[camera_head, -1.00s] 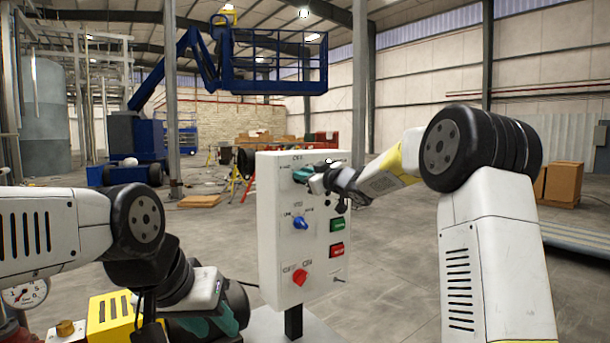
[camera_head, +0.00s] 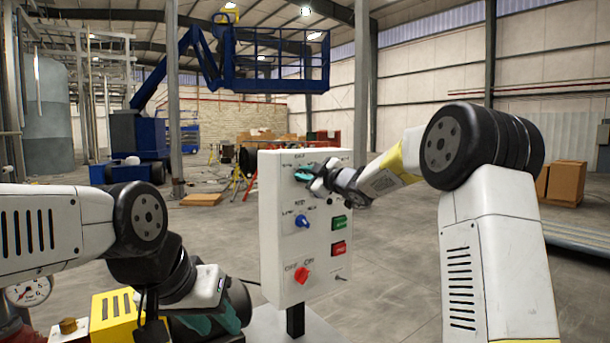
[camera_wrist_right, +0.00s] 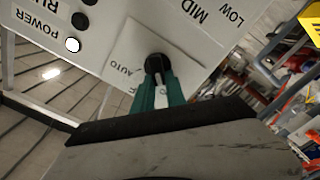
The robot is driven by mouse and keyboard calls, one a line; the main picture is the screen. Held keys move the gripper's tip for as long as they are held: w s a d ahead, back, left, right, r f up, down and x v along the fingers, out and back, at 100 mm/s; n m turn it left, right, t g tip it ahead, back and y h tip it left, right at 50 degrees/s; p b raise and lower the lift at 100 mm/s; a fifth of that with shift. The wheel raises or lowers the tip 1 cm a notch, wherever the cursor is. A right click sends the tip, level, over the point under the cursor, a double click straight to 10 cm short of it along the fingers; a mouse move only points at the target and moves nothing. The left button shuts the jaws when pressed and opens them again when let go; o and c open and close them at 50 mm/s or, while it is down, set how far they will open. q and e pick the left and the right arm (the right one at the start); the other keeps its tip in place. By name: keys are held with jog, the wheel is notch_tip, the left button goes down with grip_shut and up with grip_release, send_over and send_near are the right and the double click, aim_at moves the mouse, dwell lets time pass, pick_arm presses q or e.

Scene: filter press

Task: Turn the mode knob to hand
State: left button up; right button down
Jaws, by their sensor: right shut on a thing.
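The white control box (camera_head: 273,262) stands upright on a dark post in the head view. My right gripper (camera_head: 303,175) is at the upper left of its front face, teal fingers against the panel. In the right wrist view the mode knob (camera_wrist_right: 154,63) is black on a square plate with an AUTO label beside it. The right gripper's teal fingers (camera_wrist_right: 160,86) are shut on the knob, one on each side. In the head view the gripper hides the knob. My left gripper (camera_head: 218,316) is low at the left, away from the box; its fingertips are not clear.
Below on the panel are a blue knob (camera_head: 302,221), a green button (camera_head: 338,222), a red button (camera_head: 338,248) and a red knob (camera_head: 302,274). A yellow box (camera_head: 112,318) and a gauge (camera_head: 29,292) stand at the lower left. The floor right of the box is open.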

jog(key=c, duration=1.4)
grip_release()
jog(key=shift+w+f, duration=0.1)
jog(key=shift+o, duration=0.2)
jog(key=v, duration=0.7)
jog(key=shift+s+d, duration=0.2)
jog(key=shift+s, duration=0.15)
